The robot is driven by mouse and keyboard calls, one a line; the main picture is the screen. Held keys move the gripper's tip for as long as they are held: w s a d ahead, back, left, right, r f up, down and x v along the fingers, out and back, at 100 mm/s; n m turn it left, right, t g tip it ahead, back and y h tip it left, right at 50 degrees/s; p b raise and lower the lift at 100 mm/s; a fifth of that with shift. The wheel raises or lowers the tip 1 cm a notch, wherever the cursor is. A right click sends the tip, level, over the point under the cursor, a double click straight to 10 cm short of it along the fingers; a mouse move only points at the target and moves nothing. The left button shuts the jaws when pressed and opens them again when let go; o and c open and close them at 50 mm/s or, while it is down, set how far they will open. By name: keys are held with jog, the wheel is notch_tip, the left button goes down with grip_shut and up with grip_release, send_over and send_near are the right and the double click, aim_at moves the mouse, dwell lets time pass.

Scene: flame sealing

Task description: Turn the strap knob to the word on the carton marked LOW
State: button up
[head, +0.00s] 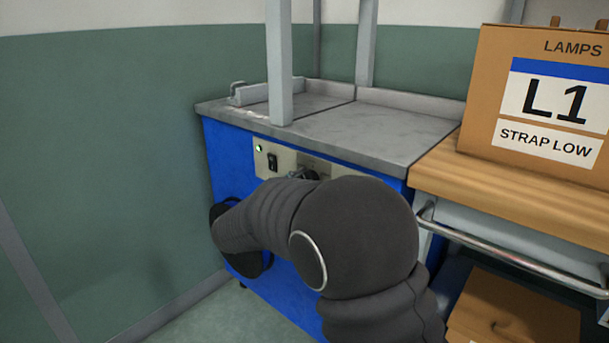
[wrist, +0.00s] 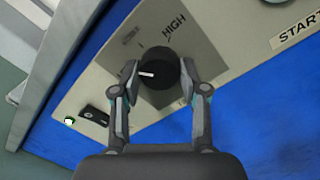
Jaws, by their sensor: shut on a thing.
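The strap knob (wrist: 163,66) is a round black knob with a white pointer line, on the cream control panel (wrist: 215,32). My gripper (wrist: 159,77) is shut on it, one finger on each side. In the wrist view the pointer line lies toward the left finger. The word HIGH (wrist: 174,26) is printed above the knob; a smaller mark to its left is too blurred to read. No LOW word shows on the panel. The carton (head: 479,104) reads LAMPS, L1 and STRAP LOW. In the head view my arm hides most of the panel and my gripper.
The panel is on the blue strapping machine (head: 226,160) with a grey top and upright posts. A black rocker switch (wrist: 95,115) and a lit green lamp (wrist: 69,121) sit beside the knob. A START label (wrist: 299,27) is to the right. A wooden bench (head: 440,172) with a metal rail adjoins.

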jog(key=shift+n+p, duration=1.7)
jog(key=shift+n, duration=0.7)
jog(key=shift+f+y, duration=0.1)
jog(key=shift+y, duration=0.2)
jog(key=o, duration=1.1)
jog(key=shift+o, duration=0.2)
jog(key=shift+s, duration=0.15)
jog(key=v, duration=1.1)
jog(key=shift+s+a, duration=0.25)
jog(key=shift+s, duration=0.05)
jog(key=shift+f, duration=0.15)
